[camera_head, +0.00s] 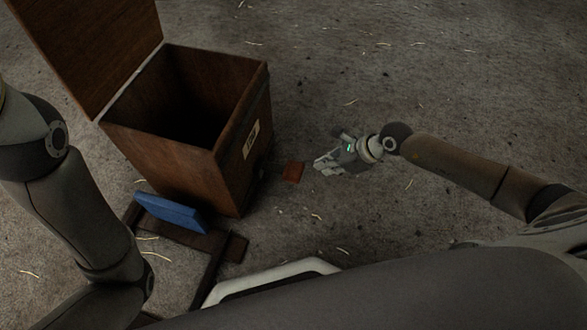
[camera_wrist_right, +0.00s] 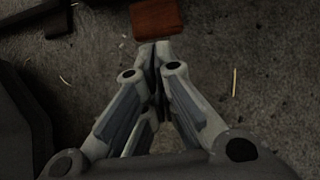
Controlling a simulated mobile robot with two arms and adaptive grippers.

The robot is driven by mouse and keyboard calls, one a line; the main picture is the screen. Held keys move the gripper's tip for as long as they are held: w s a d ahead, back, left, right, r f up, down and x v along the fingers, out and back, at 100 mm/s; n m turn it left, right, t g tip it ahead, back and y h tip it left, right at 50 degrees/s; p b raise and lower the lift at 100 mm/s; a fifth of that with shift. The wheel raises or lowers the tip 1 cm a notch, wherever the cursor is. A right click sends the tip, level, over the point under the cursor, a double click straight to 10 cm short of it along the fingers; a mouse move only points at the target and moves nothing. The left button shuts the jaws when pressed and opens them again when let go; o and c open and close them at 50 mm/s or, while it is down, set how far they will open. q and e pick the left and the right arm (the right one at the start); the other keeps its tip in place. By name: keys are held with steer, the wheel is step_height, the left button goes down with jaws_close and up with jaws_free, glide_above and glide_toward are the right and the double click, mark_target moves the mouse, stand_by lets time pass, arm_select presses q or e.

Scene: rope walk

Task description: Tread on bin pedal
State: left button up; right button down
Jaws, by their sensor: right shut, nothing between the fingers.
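A brown wooden bin (camera_head: 195,160) stands at upper left in the head view, with its lid (camera_head: 90,45) raised and a dark interior. My right gripper (camera_head: 322,166) is just right of the block, low near the floor. Its fingers are together and empty (camera_wrist_right: 157,46). A small gap seems to separate them from the block. My left gripper is out of view.
A blue panel (camera_head: 172,212) leans by the bin's front, near dark wooden bars (camera_head: 225,242) on the floor. A pale label (camera_head: 251,140) is on the bin's side. The floor (camera_head: 430,90), with scattered straw, is open at the upper right.

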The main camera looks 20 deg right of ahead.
steer(key=v, duration=0.4)
steer(key=shift+s+d+r, duration=0.15)
steer(key=shift+r, duration=0.05)
stand_by(1.1)
